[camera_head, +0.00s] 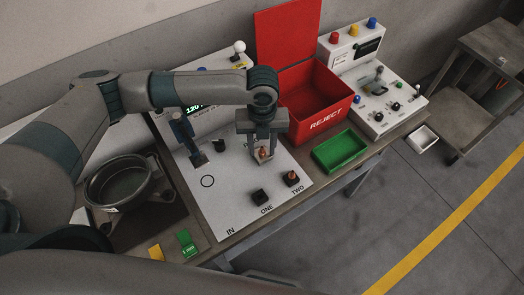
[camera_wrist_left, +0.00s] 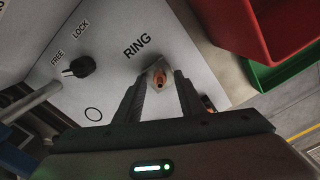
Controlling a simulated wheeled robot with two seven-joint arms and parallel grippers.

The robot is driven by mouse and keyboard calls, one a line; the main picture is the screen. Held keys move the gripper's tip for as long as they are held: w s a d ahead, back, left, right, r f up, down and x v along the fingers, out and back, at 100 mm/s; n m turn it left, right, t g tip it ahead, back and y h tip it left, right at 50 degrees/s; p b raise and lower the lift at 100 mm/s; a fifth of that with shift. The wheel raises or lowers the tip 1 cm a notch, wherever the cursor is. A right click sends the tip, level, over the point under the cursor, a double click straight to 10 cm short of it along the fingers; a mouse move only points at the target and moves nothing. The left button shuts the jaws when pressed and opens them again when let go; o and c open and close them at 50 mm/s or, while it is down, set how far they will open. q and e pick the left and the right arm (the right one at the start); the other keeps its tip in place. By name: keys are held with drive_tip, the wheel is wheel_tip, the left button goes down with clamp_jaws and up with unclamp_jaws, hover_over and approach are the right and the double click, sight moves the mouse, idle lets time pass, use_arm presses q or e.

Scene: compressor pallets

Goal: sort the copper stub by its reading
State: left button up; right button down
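A copper stub (camera_head: 263,153) stands in a small light holder by the RING lettering on the grey-white panel (camera_head: 222,205). My left gripper (camera_head: 262,156) points down over it. In the left wrist view the stub (camera_wrist_left: 158,77) shows between the parted fingertips (camera_wrist_left: 163,80), with a gap around it. A second copper piece (camera_head: 292,177) sits in the black socket marked TWO. The socket marked ONE (camera_head: 259,196) looks empty. A display at the panel's back is partly hidden by my arm. My right gripper is not in view.
A red REJECT bin (camera_head: 325,120) with raised lid and a green tray (camera_head: 340,151) stand to the right. Behind them is a control box (camera_head: 378,100) with buttons. A round dark bowl (camera_head: 122,182) is at left. Yellow and green tags (camera_head: 187,242) lie near the front edge.

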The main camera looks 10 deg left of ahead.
sight(262, 147)
use_arm(q)
clamp_jaws()
drive_tip(key=shift+r, duration=0.15)
drive_tip(key=shift+r+p, duration=2.8)
drive_tip(key=shift+r, duration=0.05)
